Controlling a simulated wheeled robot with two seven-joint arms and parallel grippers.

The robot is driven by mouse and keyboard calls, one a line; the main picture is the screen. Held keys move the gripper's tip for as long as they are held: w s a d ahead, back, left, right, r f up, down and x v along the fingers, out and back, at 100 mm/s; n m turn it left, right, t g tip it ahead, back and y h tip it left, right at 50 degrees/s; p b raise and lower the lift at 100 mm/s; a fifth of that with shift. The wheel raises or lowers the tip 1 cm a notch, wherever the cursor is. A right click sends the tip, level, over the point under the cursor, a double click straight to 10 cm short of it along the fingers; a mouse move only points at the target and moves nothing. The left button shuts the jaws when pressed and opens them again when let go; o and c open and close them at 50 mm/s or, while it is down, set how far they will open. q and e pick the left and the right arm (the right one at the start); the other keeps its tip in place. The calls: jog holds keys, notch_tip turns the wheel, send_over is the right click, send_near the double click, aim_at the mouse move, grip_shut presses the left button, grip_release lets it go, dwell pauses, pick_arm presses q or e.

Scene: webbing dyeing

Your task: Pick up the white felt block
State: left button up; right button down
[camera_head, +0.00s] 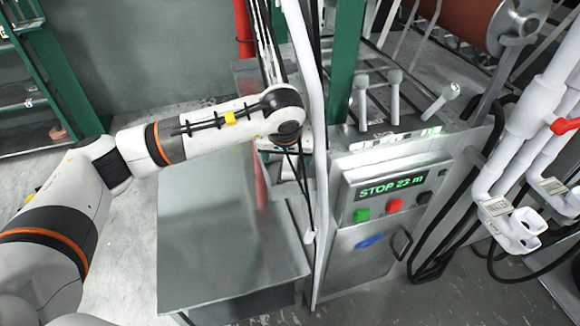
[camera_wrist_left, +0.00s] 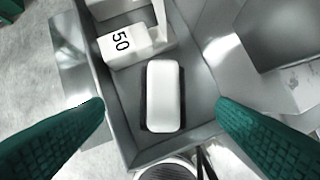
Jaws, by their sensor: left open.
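The white felt block (camera_wrist_left: 164,95) shows in the left wrist view as a rounded white slab with dark sides. It lies in a grey metal tray (camera_wrist_left: 128,142), its long side running up and down the picture. My left gripper (camera_wrist_left: 160,104) is open, with one green ridged finger on each side of the block and clear gaps between. The fingers do not appear to touch it. In the head view my left arm reaches toward the machine, and its gripper and the block are hidden there. My right gripper is not in view.
A pale block marked 50 (camera_wrist_left: 121,46) sits just above the felt block in the wrist view. A round object (camera_wrist_left: 168,172) and dark cords are below the tray. In the head view, a control panel (camera_head: 391,188) and a white upright pipe (camera_head: 318,130) stand near my arm.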

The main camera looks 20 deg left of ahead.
aim_at(290, 162)
pick_arm(q)
jog(key=shift+x, duration=0.85)
jog(key=p+x, duration=0.1)
jog(key=x, duration=0.1)
jog(key=p+x, duration=0.1)
jog(key=x, duration=0.1)
jog(key=shift+w+f+p, duration=0.25)
jog(key=shift+w+p, duration=0.05)
jog(key=shift+w, duration=0.2)
jog(key=shift+w+f, duration=0.15)
jog(key=shift+f, duration=0.1)
jog(key=c, duration=1.1)
